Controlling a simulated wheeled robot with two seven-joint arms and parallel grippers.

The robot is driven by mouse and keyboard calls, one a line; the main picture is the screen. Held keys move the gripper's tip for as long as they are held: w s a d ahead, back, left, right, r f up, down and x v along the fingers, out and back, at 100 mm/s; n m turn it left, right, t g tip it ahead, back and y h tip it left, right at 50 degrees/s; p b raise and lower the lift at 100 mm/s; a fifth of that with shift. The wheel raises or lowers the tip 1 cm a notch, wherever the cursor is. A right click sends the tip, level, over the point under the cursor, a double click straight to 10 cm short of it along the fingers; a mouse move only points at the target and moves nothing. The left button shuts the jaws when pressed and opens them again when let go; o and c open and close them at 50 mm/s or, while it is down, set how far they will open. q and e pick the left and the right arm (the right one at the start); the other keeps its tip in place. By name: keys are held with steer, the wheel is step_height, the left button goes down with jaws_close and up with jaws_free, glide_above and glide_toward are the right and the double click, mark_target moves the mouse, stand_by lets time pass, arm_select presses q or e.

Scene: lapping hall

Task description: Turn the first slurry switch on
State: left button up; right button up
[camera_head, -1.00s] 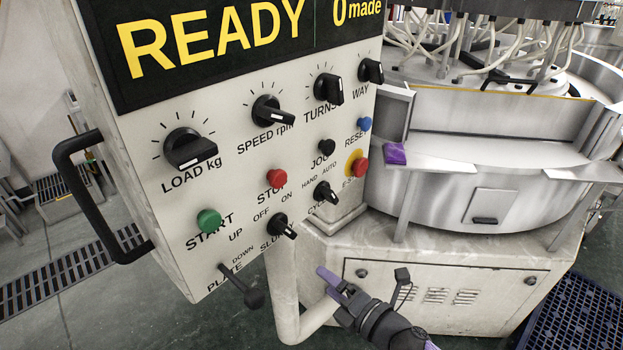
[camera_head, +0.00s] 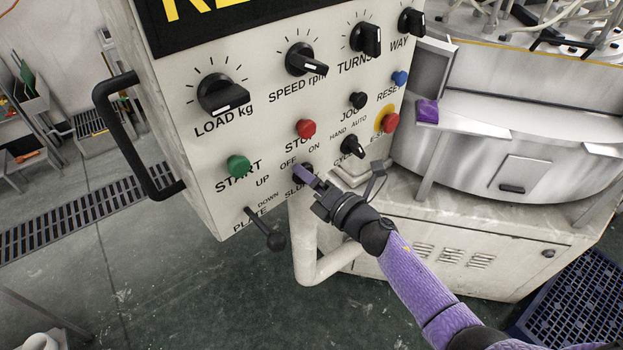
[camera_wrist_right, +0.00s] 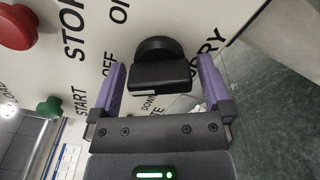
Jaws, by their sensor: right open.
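The slurry switch (camera_wrist_right: 160,72) is a black rotary knob with a bar handle on the pale control panel (camera_head: 215,150), labelled OFF and ON. In the wrist view its bar lies crosswise between the two purple fingers of my right gripper, with a gap on each side. In the head view my right gripper (camera_head: 304,175) is at the knob from the lower right, open, and hides most of it and part of its label. Whether the fingers touch the knob cannot be told. My left gripper is not in view.
Close by are the green start button (camera_head: 238,166), red stop button (camera_head: 306,128), the cycle knob (camera_head: 352,146) and the plate lever (camera_head: 268,232). A black handle (camera_head: 105,130) juts from the panel's left side. A bent pale pipe (camera_head: 304,240) stands below.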

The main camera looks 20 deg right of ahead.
steer(key=c, duration=1.1)
steer(key=m+p, duration=0.1)
steer(key=m, duration=0.5)
steer(key=shift+r+m+p, duration=0.1)
steer(key=shift+m+p, duration=0.2)
steer(key=m+p, duration=0.1)
steer(key=m, duration=0.4)
steer(key=shift+m, duration=0.4)
